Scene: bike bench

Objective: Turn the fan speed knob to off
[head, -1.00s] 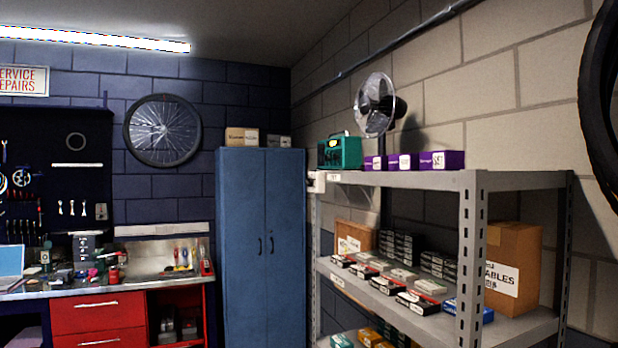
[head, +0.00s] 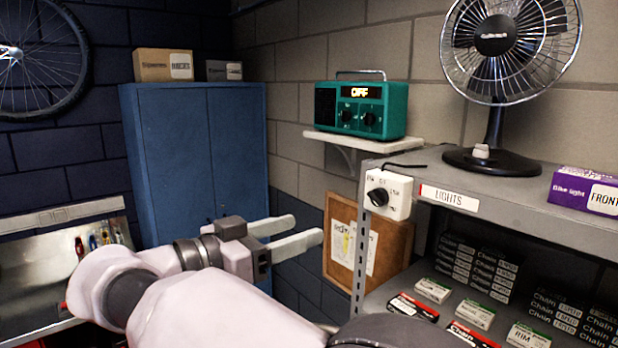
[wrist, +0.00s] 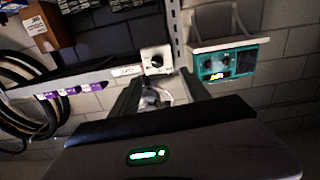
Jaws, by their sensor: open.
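The fan (head: 493,130) stands on the top shelf, with a dark round base and a small cream knob (head: 481,151) on the base. A white control box (head: 396,197) with a black knob (head: 378,196) is on the shelf's left end, left of a "LIGHTS" label; its dial markings are too small to read. The box also shows in the upside-down wrist view (wrist: 155,60). My gripper (head: 304,230) is open and empty, left of and a little below the box. Its fingers point toward the box in the wrist view (wrist: 158,88). The fan's knob setting cannot be read.
A teal radio (head: 360,108) reading "OFF" sits on a small wall shelf behind. A purple box (head: 584,193) stands right of the fan. Small cartons fill the lower shelf. A blue cabinet (head: 190,160) is at the back left. A cable runs over the control box.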

